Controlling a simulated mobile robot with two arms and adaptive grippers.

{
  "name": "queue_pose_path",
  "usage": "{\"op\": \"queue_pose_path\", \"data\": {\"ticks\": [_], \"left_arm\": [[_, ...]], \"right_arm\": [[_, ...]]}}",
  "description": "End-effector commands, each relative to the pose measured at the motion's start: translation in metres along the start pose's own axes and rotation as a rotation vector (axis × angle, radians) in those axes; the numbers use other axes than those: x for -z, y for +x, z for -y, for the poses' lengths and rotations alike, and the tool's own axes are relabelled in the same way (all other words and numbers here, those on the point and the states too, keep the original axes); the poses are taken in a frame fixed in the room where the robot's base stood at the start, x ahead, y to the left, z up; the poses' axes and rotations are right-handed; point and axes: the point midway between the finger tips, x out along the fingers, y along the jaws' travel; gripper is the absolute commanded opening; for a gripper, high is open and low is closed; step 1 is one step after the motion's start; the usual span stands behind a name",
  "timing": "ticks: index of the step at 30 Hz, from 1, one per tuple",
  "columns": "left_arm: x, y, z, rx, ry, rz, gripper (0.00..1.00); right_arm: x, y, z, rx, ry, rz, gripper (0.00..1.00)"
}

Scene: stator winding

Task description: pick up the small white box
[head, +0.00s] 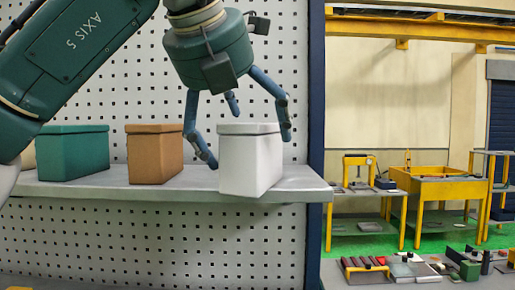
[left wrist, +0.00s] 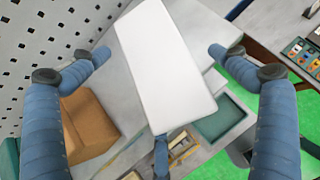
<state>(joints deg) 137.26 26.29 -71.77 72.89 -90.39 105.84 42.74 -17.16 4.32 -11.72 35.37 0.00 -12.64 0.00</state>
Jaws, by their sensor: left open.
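The small white box (head: 248,160) stands upright at the right end of a grey shelf (head: 220,191) in the head view. Its white lid (left wrist: 165,65) fills the middle of the left wrist view. My left gripper (head: 238,135) comes from above, with its blue fingers (left wrist: 155,80) spread around the box. In the head view one finger is at the box's left side and one at its upper right edge. The fingers are open, and I cannot tell whether any touches the box. My right gripper is not in view.
An orange-brown box (head: 154,155) and a green box (head: 72,153) stand left of the white box on the shelf. A perforated wall panel (head: 200,240) is behind. Yellow workbenches (head: 425,180) stand far off at the right.

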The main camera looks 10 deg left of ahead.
Motion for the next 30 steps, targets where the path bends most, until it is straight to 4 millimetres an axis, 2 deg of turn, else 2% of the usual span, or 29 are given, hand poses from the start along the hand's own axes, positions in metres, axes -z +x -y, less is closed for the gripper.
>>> {"op": "queue_pose_path", "data": {"ticks": [1,5,14,23,30], "left_arm": [[-0.003,0.005,-0.001,-0.001,0.001,-0.003,0.98],[-0.002,0.022,-0.001,-0.001,0.0,-0.001,0.98],[-0.001,0.027,0.0,0.0,-0.001,0.002,0.98],[-0.001,0.027,0.0,0.0,-0.001,0.001,0.38],[-0.001,0.026,0.0,0.0,-0.001,0.003,0.36]], "right_arm": [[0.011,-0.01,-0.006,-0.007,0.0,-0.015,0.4],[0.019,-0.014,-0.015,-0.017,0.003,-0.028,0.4],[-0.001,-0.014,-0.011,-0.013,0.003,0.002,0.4],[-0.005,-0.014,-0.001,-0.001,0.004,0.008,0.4],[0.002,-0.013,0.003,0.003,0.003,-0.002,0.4]]}}
